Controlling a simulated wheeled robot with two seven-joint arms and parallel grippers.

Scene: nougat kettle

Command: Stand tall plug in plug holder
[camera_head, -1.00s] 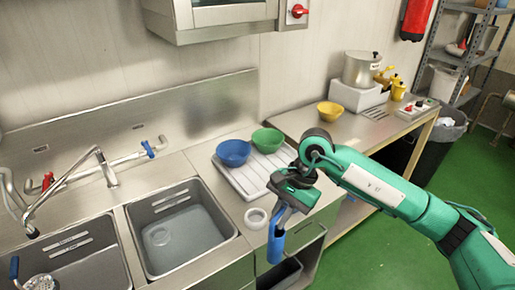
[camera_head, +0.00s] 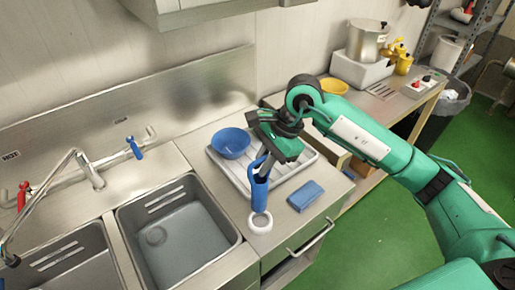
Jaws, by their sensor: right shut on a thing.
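The tall plug (camera_head: 260,193) is blue and hangs upright from my right gripper (camera_head: 265,165), which is shut on its upper end. The plug holder looks to be the white ring (camera_head: 260,223) lying on the steel counter near its front edge. The plug's lower end meets the ring's far rim in the picture. I cannot tell whether it is inside the ring, above it or just behind it. My left gripper is out of view.
A white ribbed drainboard (camera_head: 232,172) with a blue bowl (camera_head: 231,143) lies behind my gripper. A blue block (camera_head: 305,195) lies on the counter to the right of the ring. A sink basin (camera_head: 180,235) opens to the left. A yellow bowl (camera_head: 334,87) stands further back.

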